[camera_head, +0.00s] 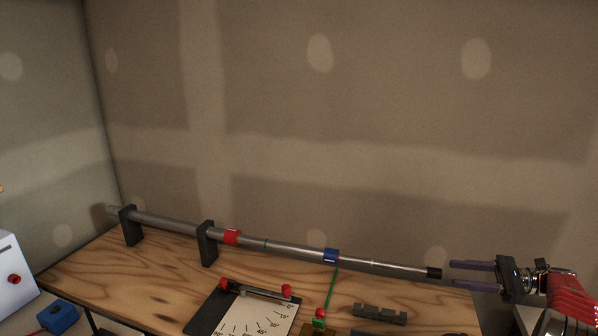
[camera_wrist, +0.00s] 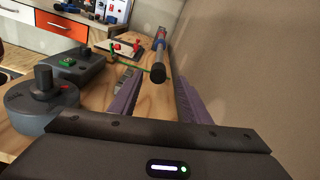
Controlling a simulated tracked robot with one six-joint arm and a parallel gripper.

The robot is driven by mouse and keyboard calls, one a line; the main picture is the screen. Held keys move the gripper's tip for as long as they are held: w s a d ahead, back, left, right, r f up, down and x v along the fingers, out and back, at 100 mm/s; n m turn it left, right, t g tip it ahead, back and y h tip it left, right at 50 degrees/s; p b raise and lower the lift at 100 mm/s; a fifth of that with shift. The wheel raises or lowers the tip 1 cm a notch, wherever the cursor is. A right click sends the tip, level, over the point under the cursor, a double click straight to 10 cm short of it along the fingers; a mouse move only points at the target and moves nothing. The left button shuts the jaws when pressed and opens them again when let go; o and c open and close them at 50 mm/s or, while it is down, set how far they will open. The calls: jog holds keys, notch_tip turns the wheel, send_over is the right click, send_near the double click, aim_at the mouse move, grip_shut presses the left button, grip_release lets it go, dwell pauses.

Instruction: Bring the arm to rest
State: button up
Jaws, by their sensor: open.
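My gripper (camera_head: 474,275) is at the right of the head view, its purple fingers pointing left. The fingers are apart with nothing between them. The dark end cap of a long grey rod (camera_head: 390,267) is just left of the fingertips, apart from them in the head view. In the wrist view the open fingers (camera_wrist: 152,92) reach forward, and the rod's dark end (camera_wrist: 157,74) shows beyond and between them.
The rod rests in black brackets (camera_head: 207,243) on the wooden bench (camera_head: 165,270) along the wall. An angle board (camera_head: 250,312) and a dark notched block (camera_head: 380,313) lie in front. Grey devices (camera_wrist: 72,70) stand left of my gripper in the wrist view.

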jog(key=a+r+n+g+h, duration=0.35)
jog(key=a+r, duration=0.45)
jog(key=a, duration=0.5)
jog(key=s+a+r+n+h, duration=0.35)
jog(key=s+a, duration=0.25)
jog(key=a, duration=0.5)
jog(key=s+a+r+n+h, duration=0.2)
jog(key=s+a+n+h, duration=0.5)
jog(key=s, duration=0.7)
jog(key=s+a+f+n+t+h, duration=0.1)
jog(key=s+f+n, duration=0.1)
jog(key=s, duration=0.4)
jog(key=s+a+f+n+t+h, duration=0.1)
jog(key=s+f+n+t, duration=0.1)
jog(key=s, duration=0.5)
jog(key=shift+f+n, duration=0.15)
jog(key=shift+n, duration=0.65)
